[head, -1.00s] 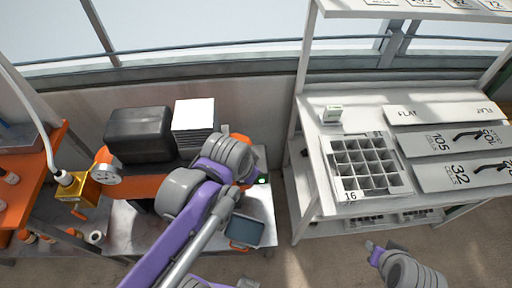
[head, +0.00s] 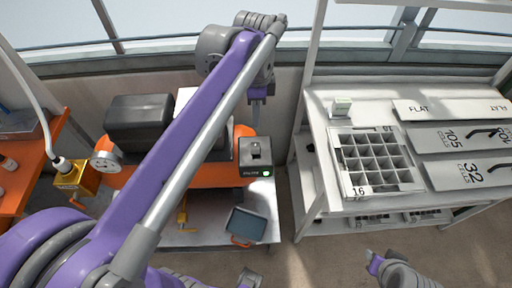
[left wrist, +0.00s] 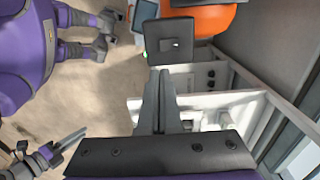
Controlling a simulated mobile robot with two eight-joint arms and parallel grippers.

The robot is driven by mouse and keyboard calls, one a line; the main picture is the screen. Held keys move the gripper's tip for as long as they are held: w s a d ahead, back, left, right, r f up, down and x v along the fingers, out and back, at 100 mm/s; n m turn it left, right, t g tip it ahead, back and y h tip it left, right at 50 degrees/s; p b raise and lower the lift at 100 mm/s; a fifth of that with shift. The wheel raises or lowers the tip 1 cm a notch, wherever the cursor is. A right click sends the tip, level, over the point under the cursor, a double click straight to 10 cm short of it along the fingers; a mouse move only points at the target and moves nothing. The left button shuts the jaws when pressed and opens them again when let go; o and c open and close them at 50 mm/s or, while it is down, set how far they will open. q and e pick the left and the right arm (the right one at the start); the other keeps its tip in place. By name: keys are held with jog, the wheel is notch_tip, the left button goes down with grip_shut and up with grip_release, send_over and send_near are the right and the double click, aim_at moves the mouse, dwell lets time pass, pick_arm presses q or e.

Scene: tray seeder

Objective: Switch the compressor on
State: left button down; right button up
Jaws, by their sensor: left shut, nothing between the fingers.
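The compressor has an orange tank (head: 222,171), a black motor cover (head: 139,122) and a dark switch box (head: 248,158) at its right end. A small rocker or knob sits on the box's top face, and a small green light shows at its lower right corner. The box also shows in the left wrist view (left wrist: 168,45). My left gripper (head: 257,99) is shut and empty, pointing down above and behind the box. In the left wrist view its fingers (left wrist: 158,75) lie apart from the box. My right gripper (head: 374,262) is low at the right, its jaws unclear.
A white shelf rack (head: 312,170) stands to the right, with a cell tray (head: 345,170) on it. A tablet-like device (head: 245,224) lies on the compressor's bench, in front of the box. A yellow fitting (head: 87,180) with a hose is at the left. Bare floor lies between bench and rack.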

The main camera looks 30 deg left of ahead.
aim_at(256, 154)
pick_arm(q)
notch_tip(256, 154, down, 14)
jog(key=shift+r+b, duration=0.1)
jog(key=shift+b, duration=0.35)
jog(key=shift+s+d+f, duration=0.1)
jog(key=shift+s+f, duration=0.05)
jog(key=shift+f, duration=0.15)
jog(key=shift+t, duration=0.3)
jog(key=shift+w+a+r, duration=0.35)
jog(key=shift+w+a, duration=0.05)
jog(key=shift+w, duration=0.25)
